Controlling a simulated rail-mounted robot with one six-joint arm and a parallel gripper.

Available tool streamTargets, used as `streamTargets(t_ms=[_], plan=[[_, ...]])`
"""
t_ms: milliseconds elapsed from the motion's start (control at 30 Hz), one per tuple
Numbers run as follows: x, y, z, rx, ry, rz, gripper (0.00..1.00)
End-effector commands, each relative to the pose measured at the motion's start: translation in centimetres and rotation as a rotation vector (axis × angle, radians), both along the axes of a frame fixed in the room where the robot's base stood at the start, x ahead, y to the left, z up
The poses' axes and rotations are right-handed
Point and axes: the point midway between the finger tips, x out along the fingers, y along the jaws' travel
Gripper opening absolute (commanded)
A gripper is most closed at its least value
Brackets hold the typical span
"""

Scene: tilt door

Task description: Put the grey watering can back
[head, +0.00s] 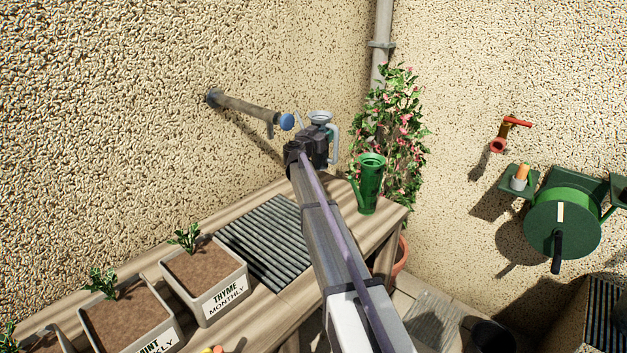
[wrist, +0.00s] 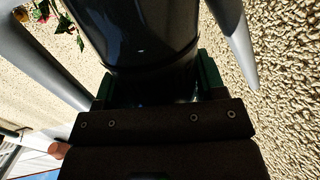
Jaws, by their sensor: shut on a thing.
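The grey watering can (head: 320,117) is up in the air beyond the far end of the bench in the head view, partly hidden by my gripper (head: 312,146). Its rim and pale handle show above and right of the gripper. In the wrist view my gripper (wrist: 154,88) is shut on the can's body (wrist: 140,40), dark in shadow, with a green pad at each side. Its grey spout (wrist: 233,45) is at right and a grey tube, likely its handle, at left. A wall bar (head: 245,107) with a blue end cap and a hook is just left of the can.
A green watering can (head: 370,190) stands on the wooden bench (head: 390,219), right of my arm. A slatted mat (head: 265,242) and planters (head: 205,282) are on the bench at left. A flowering climber (head: 398,130), a red tap (head: 508,133) and a hose reel (head: 562,224) are at right.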

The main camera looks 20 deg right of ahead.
Motion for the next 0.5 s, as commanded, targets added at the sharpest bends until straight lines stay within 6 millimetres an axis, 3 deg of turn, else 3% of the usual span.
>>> streamTargets(t_ms=[33,133,200,367,500], plan=[[0.0,0.0,-2.3,0.0,0.0,0.001,0.16],[0.0,0.0,-4.8,0.0,0.0,0.002,0.16],[0.0,0.1,-5.7,0.0,0.0,0.002,0.16],[0.0,0.1,-5.6,-0.001,0.001,0.003,0.16],[0.0,0.1,-8.3,0.0,0.0,0.003,0.16]])
